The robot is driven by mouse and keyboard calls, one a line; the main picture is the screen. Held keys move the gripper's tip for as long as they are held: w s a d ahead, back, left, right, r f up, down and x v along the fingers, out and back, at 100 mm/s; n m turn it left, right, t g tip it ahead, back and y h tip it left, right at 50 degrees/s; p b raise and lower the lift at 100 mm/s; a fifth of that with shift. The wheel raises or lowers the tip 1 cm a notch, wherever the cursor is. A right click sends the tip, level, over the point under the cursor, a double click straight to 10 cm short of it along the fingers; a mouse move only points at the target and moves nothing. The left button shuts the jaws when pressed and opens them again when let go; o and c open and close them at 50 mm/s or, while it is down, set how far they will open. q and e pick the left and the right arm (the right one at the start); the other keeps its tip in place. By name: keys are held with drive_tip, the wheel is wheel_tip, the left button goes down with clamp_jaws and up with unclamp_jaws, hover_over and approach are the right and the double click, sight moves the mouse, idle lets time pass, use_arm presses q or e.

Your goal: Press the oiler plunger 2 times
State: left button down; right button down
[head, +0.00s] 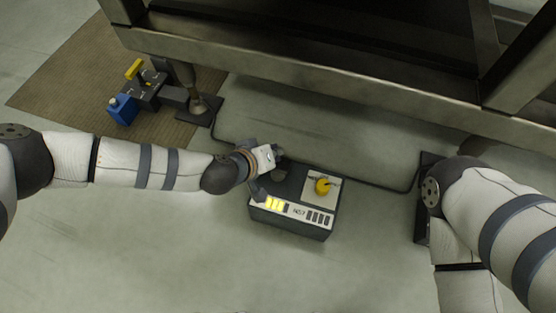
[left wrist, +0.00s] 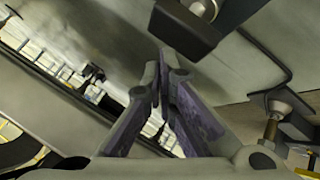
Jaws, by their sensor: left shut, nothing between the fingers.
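A dark box (head: 288,226) stands on the floor in the middle of the head view. Its front has lit yellow bars and a label that seems to read N57. On its top right is a pale plate with a round yellow knob (head: 322,186). I cannot tell for sure which part is the oiler plunger. My left gripper (head: 277,155) is at the back left of the box and partly covers its top; whether it touches is unclear. In the left wrist view its fingers (left wrist: 163,72) are shut with nothing between them. My right arm shows at right, its gripper out of view.
A dark steel frame (head: 300,82) crosses above and behind the box. Its foot (head: 199,110) stands at the left, beside a blue and yellow device (head: 124,108) on a brown mat (head: 60,95). A dark cable (head: 300,161) runs behind the box. Floor in front is clear.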

use_arm(q)
drive_tip(key=shift+f, duration=0.35)
drive_tip(key=shift+f+b, duration=0.85)
drive_tip(key=shift+f, duration=0.3)
idle(0.8)
drive_tip(key=shift+r, duration=0.1)
drive_tip(key=shift+r+p, duration=1.15)
drive_tip(key=shift+r, duration=0.3)
wheel_tip(320, 180, up, 5)
drive_tip(key=p, duration=0.3)
drive_tip(key=shift+r+p, duration=0.15)
drive_tip(key=shift+p, duration=0.2)
idle(1.2)
